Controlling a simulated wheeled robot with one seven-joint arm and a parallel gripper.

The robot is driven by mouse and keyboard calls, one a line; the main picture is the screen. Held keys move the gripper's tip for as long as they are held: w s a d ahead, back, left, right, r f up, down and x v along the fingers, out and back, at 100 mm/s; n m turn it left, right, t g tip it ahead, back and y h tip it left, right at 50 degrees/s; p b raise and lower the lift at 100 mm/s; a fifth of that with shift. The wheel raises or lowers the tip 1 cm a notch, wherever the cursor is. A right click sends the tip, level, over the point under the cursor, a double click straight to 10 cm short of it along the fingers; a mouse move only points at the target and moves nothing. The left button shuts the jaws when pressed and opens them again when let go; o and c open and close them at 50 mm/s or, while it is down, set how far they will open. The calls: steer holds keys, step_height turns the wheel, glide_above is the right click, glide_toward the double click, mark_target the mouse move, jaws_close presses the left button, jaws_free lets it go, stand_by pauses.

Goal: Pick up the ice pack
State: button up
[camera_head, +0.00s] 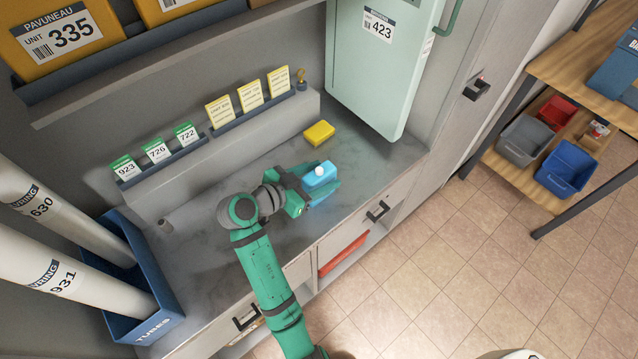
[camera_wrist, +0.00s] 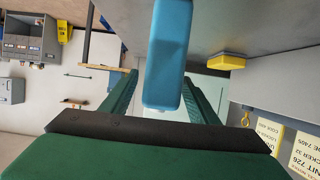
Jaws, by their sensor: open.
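The ice pack (camera_head: 319,178) appears to be the light blue block with a white spot on top, on the grey counter (camera_head: 225,255). In the wrist view the blue ice pack (camera_wrist: 168,45) reaches down from the top edge of the picture, between the two green fingers. My gripper (camera_head: 313,187) is around it in the head view, and its fingers (camera_wrist: 162,100) are apart in the wrist view. I cannot tell whether either finger touches it. Part of the pack is cut off in the wrist view.
A yellow block (camera_head: 319,133) lies just behind the pack, near a raised ledge holding yellow and green cards (camera_head: 250,96). A pale green locker (camera_head: 385,65) stands at the back right. A blue bin of tubes (camera_head: 150,315) is at left. The counter's front left is clear.

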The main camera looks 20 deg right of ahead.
steer(key=shift+x, duration=1.7)
steer(key=c, duration=1.3)
jaws_close()
steer(key=shift+r, duration=0.15)
